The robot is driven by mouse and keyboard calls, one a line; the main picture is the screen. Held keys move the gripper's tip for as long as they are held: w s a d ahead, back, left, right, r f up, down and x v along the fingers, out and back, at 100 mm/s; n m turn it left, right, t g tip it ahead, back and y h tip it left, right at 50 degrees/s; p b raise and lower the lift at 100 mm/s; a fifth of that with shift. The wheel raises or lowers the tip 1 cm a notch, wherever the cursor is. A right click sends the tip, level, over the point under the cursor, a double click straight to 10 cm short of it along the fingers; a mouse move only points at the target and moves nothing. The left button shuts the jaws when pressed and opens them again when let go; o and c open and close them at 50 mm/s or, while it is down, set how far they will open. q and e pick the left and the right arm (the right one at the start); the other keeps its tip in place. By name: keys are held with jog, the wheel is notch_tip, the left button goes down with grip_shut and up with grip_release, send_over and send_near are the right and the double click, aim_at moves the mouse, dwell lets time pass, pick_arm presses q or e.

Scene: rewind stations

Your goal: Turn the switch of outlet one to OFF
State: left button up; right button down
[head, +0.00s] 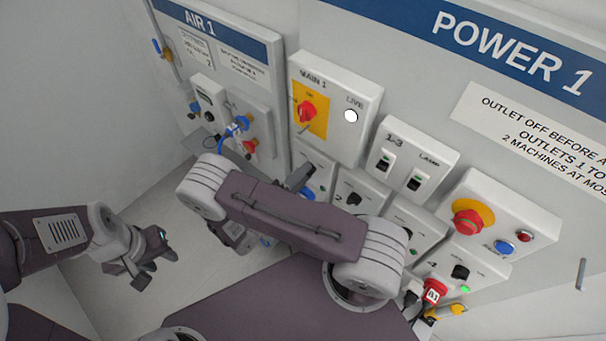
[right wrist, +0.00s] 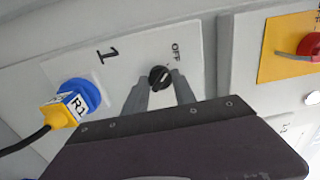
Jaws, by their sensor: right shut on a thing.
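Outlet one is a pale box (right wrist: 75,65) marked 1 in the right wrist view. Its switch is a small black knob (right wrist: 160,77) with the OFF label (right wrist: 176,52) beside it. I cannot tell for sure where the knob points. My right gripper (right wrist: 160,88) has its two grey fingers around the knob, shut on it. In the head view my right gripper (head: 299,180) is at the outlet one box (head: 315,160), and my arm partly hides that box. My left gripper (head: 145,268) hangs empty at the left, fingers apart, away from the panels.
A blue socket with a yellow plug marked R1 (right wrist: 66,106) and its black cable sit beside the knob. The MAIN 1 box (head: 335,105) with a red switch is just above. More outlet boxes (head: 415,228) and a red emergency button (head: 467,222) lie to the right.

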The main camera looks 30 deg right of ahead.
jog(key=c, duration=1)
grip_release()
jog(key=b+v, duration=0.3)
jog(key=v, duration=0.6)
jog(key=shift+b, duration=0.4)
